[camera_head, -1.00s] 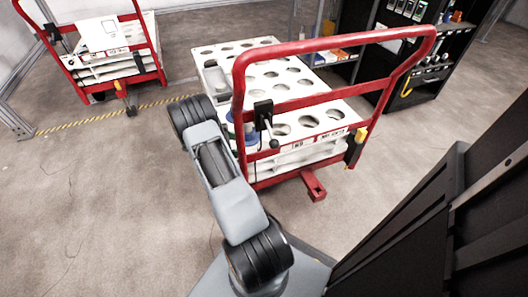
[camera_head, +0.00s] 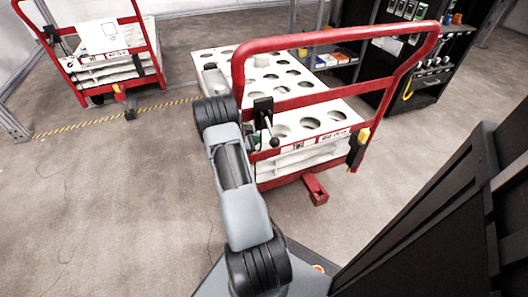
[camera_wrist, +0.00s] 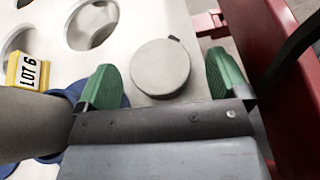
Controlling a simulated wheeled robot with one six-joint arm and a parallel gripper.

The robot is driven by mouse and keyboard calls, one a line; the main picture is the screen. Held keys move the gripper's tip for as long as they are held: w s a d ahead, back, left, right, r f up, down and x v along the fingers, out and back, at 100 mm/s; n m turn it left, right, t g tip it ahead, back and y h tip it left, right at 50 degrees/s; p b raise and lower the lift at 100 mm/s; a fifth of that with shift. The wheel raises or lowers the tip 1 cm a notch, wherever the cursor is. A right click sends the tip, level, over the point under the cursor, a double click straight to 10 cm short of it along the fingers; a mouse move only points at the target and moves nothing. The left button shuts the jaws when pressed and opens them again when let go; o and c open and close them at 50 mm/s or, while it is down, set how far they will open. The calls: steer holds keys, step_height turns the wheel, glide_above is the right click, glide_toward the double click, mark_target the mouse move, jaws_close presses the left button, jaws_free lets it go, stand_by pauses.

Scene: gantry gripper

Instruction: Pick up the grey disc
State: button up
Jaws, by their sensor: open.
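The grey disc (camera_wrist: 160,67) is a round, flat-topped piece on the white board (camera_wrist: 140,18) in the wrist view. My gripper (camera_wrist: 165,80) is open, with one green finger to the left of the disc and the other to its right. There is a gap on both sides, and the disc lies slightly ahead of the fingers' middle. In the head view my arm reaches to the white board (camera_head: 202,55) of the red trolley; my fingers and the disc cannot be made out there.
The red trolley frame (camera_wrist: 292,110) runs close on the right in the wrist view; its handle (camera_head: 340,38) rises beside my arm. The board has round holes.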

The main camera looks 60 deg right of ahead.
steer(key=shift+c, duration=0.3)
steer(key=c, duration=1)
steer(key=shift+c, duration=0.2)
